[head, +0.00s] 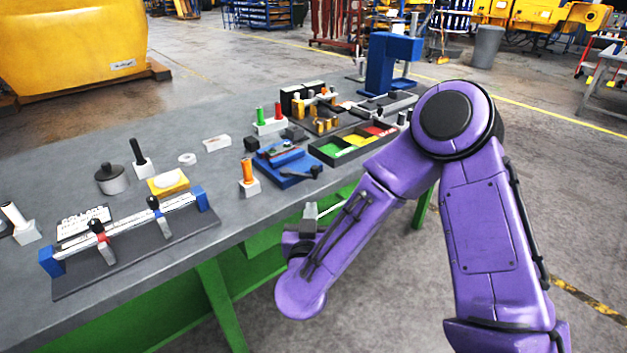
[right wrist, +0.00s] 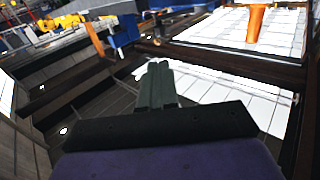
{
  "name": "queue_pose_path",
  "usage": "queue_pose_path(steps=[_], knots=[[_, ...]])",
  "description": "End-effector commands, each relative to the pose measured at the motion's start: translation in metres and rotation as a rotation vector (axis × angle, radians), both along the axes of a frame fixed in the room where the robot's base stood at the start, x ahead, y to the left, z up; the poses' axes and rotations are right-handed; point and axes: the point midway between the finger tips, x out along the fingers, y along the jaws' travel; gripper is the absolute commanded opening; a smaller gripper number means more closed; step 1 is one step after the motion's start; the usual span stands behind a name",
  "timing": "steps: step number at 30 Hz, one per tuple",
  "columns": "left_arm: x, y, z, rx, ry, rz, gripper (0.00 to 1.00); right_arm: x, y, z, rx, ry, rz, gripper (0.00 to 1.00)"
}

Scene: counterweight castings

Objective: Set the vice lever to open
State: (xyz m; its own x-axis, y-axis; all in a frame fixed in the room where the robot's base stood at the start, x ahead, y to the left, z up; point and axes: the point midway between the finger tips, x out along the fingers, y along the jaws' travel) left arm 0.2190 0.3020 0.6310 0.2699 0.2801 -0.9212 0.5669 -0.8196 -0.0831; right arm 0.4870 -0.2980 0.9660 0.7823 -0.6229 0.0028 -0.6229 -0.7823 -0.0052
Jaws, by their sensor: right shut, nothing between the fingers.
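The blue vice (head: 290,180) sits near the front edge of the grey bench, at the middle of the head view. Its dark lever (head: 302,172) lies low across the right side, with a black knob at its right end. My right gripper (head: 310,209) is shut and empty, in front of the bench edge and below the vice in the picture, apart from the lever. In the right wrist view its closed fingers (right wrist: 157,84) point forward. A blue part shows beyond them there, but I cannot tell whether it is the vice. My left gripper is not in view.
An orange-handled tool in a white block (head: 249,181) stands just left of the vice. A black tray with green, yellow and red compartments (head: 311,147) lies to its right. A blue-ended rail fixture (head: 110,276) is at the left. Bench (head: 221,175) space left of the vice is partly clear.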

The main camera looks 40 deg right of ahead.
Motion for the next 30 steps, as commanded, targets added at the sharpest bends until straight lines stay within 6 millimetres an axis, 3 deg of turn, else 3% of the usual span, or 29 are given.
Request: queue_pose_path(steps=[18,30], knots=[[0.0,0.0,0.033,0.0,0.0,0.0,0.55,0.094,-0.074,0.0,-0.002,0.007,0.001,0.0],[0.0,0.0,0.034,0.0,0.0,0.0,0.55,0.103,-0.081,-0.002,-0.003,0.006,0.004,0.0]])
